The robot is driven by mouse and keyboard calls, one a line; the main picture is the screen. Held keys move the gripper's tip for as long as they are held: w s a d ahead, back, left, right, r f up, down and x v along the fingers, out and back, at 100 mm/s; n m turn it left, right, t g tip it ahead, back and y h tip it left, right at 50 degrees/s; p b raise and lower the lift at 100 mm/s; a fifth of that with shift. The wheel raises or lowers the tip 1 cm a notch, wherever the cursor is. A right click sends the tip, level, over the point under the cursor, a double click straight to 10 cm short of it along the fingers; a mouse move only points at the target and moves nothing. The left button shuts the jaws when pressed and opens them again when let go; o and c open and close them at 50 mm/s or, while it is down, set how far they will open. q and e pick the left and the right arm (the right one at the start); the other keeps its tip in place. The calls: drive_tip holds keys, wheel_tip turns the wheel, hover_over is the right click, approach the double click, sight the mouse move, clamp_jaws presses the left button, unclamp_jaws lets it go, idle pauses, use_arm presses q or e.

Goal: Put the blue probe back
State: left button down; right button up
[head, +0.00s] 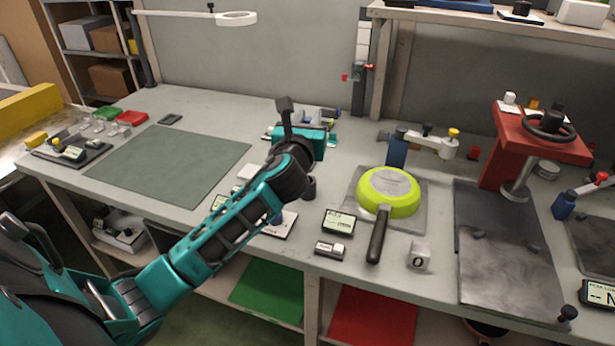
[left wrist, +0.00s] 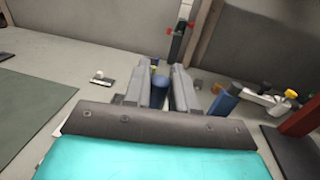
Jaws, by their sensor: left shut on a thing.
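My left gripper (head: 322,121) is over the back middle of the bench in the head view, pointing away from me. In the left wrist view, its two grey fingers (left wrist: 164,84) are shut on a dark blue cylinder, the blue probe (left wrist: 159,91). The fingers and gripper body hide much of the probe. In the head view the arm covers what lies just below the gripper. I cannot tell how high the probe is above the bench. My right gripper is not in view.
A lime green pan (head: 390,190) lies upside down on a grey plate, its handle towards me. A blue post (head: 397,150) with a white arm stands behind it. A red stand (head: 540,135) with a black wheel is at right. A green mat (head: 165,165) lies clear at left.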

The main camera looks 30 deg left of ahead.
use_arm(q)
wheel_tip(320, 180, down, 8)
drive_tip(key=b, duration=0.2)
drive_tip(key=shift+f+b, duration=0.15)
drive_tip(key=shift+b, duration=0.2)
wheel_tip(320, 180, down, 4)
drive_tip(key=shift+r+b, duration=0.2)
drive_tip(key=shift+b, duration=0.65)
drive_tip(key=shift+f, duration=0.15)
drive_tip(key=c, duration=0.9)
unclamp_jaws()
drive_tip(key=shift+r, duration=0.35)
drive_tip(key=v, duration=1.2)
drive_tip(key=shift+d+f+p, duration=0.1)
drive_tip(key=shift+f+p, duration=0.05)
drive_tip(key=shift+p, duration=0.25)
